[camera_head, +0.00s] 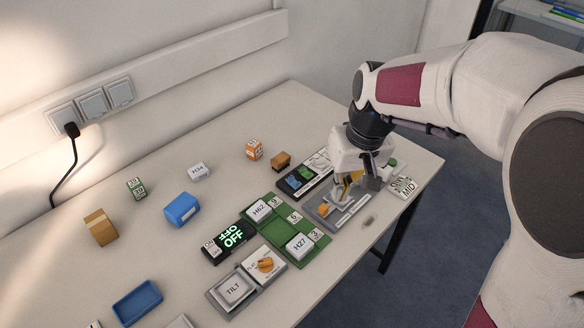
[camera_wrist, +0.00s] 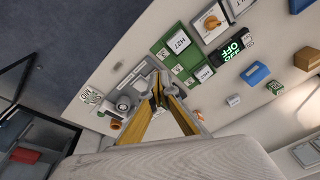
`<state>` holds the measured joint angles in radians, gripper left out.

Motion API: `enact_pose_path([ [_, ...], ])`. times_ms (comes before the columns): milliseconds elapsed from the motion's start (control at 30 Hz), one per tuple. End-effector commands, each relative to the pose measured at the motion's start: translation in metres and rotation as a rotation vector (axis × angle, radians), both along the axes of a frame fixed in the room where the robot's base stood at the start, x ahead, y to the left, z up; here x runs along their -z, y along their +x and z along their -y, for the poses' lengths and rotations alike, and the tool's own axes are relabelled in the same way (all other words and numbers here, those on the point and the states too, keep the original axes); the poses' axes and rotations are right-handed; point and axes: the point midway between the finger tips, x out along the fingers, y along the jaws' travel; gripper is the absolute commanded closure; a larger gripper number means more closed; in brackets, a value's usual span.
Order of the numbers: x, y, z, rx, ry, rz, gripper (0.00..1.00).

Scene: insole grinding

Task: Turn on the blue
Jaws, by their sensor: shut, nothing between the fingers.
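A black panel with a blue patch (camera_head: 293,182) and a green patch lies near the middle right of the table in the head view, just left of my gripper. My gripper (camera_head: 342,194) points down over a grey panel (camera_head: 352,213) with an orange knob (camera_head: 322,209) and light slots. In the wrist view the yellow fingers of my gripper (camera_wrist: 158,92) come together at their tips, empty, above that grey panel (camera_wrist: 128,84). The hand hides part of the panel, and I cannot tell whether the tips touch it.
A green board (camera_head: 280,236) with white labelled blocks lies left of the grey panel. A black OFF display (camera_head: 231,240), a TILT button (camera_head: 233,289) and a blue box (camera_head: 182,209) are further left. A MID card (camera_head: 404,187) lies near the right table edge.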

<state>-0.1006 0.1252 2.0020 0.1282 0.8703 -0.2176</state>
Motion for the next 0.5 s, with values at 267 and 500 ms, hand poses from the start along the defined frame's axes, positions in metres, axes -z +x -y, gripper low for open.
enact_pose_path([
  [267, 0.020, 0.039, -0.016, -0.075, 0.014, -0.006, 1.00],
  [500, 0.038, 0.075, -0.030, -0.149, 0.028, 0.003, 1.00],
])
